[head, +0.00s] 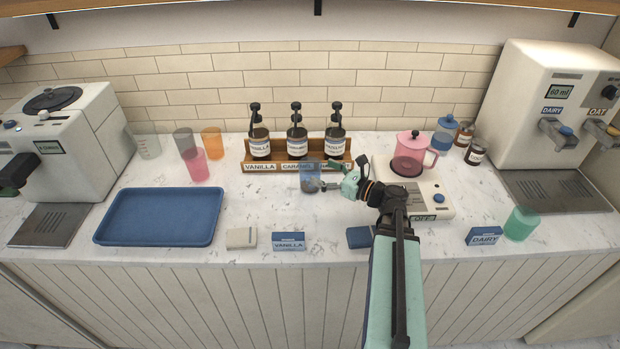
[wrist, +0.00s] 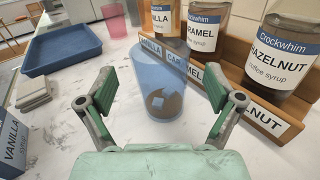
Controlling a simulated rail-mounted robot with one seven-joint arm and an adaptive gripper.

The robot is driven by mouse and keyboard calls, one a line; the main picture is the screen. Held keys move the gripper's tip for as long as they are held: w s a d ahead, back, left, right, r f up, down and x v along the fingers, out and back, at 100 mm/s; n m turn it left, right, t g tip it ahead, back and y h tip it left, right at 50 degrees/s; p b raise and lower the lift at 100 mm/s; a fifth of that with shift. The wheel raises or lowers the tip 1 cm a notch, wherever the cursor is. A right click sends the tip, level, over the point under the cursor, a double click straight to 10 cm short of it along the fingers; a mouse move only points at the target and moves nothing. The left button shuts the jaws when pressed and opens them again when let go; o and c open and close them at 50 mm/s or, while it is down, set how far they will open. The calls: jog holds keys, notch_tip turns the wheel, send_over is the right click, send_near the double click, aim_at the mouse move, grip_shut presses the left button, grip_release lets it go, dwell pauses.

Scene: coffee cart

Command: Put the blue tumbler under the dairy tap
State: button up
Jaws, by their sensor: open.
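The blue tumbler (head: 311,180) stands upright on the counter in front of the syrup rack, with something brown in its bottom. In the wrist view the tumbler (wrist: 158,85) is between and just beyond my open fingers. My gripper (head: 332,184) is open and low over the counter, at the tumbler's right side in the head view; the wrist view shows both fingers (wrist: 160,105) apart. The dairy tap (head: 557,129) is on the white dispenser (head: 540,85) at the far right, above a grey drip tray (head: 552,190).
The syrup rack (head: 297,165) with three pump bottles stands close behind the tumbler. A hot plate (head: 425,205) with a pink pitcher (head: 409,160) is right of it. A green cup (head: 521,224) and dairy card (head: 484,236) stand before the drip tray. A blue tray (head: 160,217) lies left.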

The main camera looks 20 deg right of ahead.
aim_at(301, 166)
jog(key=shift+w+a+f+p, duration=0.25)
jog(key=shift+w+a+f, duration=0.1)
jog(key=shift+w, duration=0.2)
jog(key=shift+w+a+f+p, duration=0.2)
jog(key=shift+w+a+f, duration=0.1)
jog(key=shift+w, duration=0.2)
jog(key=shift+p+x, duration=0.9)
jog(key=shift+x, duration=1.65)
jog(key=c, duration=1.4)
